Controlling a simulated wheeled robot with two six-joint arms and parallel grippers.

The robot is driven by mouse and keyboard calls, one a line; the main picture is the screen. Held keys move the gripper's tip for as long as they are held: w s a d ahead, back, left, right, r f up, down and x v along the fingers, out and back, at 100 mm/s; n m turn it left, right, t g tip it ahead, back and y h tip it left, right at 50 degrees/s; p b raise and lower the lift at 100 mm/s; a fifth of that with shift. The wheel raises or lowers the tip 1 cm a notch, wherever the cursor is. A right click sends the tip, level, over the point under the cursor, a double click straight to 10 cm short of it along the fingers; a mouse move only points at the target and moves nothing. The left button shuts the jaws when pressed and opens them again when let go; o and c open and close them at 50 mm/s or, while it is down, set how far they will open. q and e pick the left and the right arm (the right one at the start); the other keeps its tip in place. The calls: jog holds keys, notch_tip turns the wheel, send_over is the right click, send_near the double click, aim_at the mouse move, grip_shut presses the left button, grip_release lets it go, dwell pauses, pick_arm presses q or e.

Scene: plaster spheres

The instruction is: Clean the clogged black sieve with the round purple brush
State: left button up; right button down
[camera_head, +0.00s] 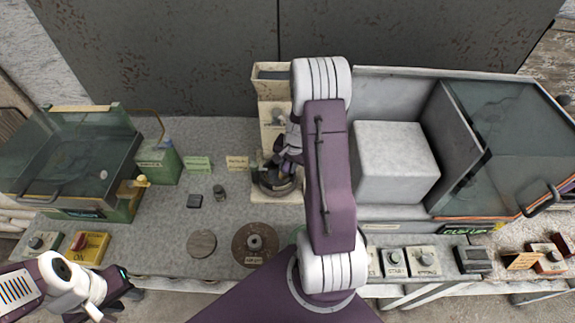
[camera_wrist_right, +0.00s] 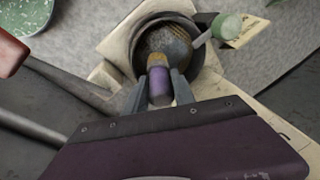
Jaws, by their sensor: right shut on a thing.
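The black sieve (camera_head: 270,190) sits on a beige stand. In the right wrist view, its dark rim (camera_wrist_right: 112,57) surrounds a grey-brown, speckled mesh (camera_wrist_right: 172,42). My right gripper (camera_wrist_right: 160,88) is shut on the purple brush (camera_wrist_right: 160,86), whose yellowish bristles point into the sieve. I cannot tell whether the bristles touch the mesh. In the head view, my right gripper (camera_head: 287,160) is at the sieve and my arm hides part of the area. My left gripper (camera_head: 122,286) is at the lower left, away from the sieve; its jaws are too unclear to read.
A green glass-lidded box (camera_head: 70,160) stands at left. At right is a grey cabinet with a glass door (camera_head: 510,130) and a pale block (camera_head: 395,160). Round discs (camera_head: 202,243) lie in front, beside a brown wheel (camera_head: 240,232). Control boxes (camera_head: 425,261) line the front edge.

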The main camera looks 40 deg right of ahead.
jog(key=shift+s+a+f, duration=0.1)
jog(key=shift+s+f, duration=0.05)
jog(key=shift+f, duration=0.05)
dwell(0.3)
